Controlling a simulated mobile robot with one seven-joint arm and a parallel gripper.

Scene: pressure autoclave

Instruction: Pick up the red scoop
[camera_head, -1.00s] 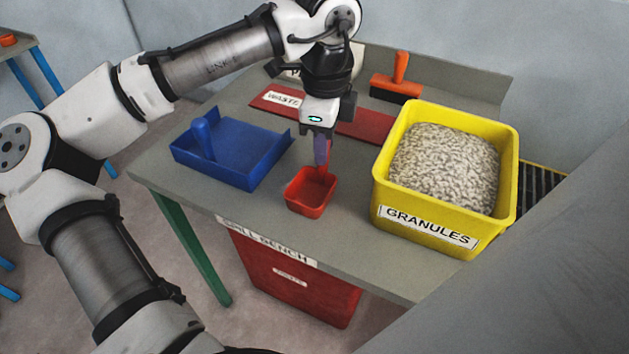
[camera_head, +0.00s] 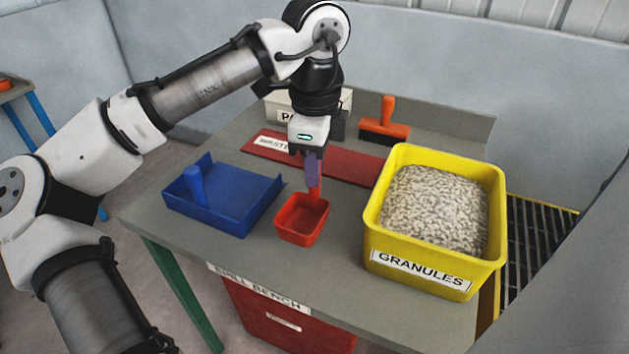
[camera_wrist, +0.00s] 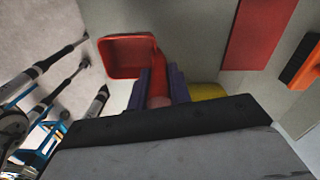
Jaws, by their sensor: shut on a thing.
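The red scoop (camera_head: 301,224) is a square open-topped box with an upright handle, between the blue dustpan and the yellow bin. My gripper (camera_head: 313,172) is above it, its purple fingers shut on the handle. In the wrist view my gripper (camera_wrist: 161,84) has the red handle between its fingers, and the scoop (camera_wrist: 127,55) spreads out to the upper left. The scoop hangs roughly level and appears a little above the bench. Its inside looks empty. The fingers hide part of the handle.
The yellow bin (camera_head: 432,272) of granules stands close on the right. The blue dustpan (camera_head: 240,213) lies on the left. Behind are a red waste mat (camera_head: 345,159), an orange-handled brush (camera_head: 386,128) and a pale box (camera_head: 275,108). The bench (camera_head: 330,272) is clear in front.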

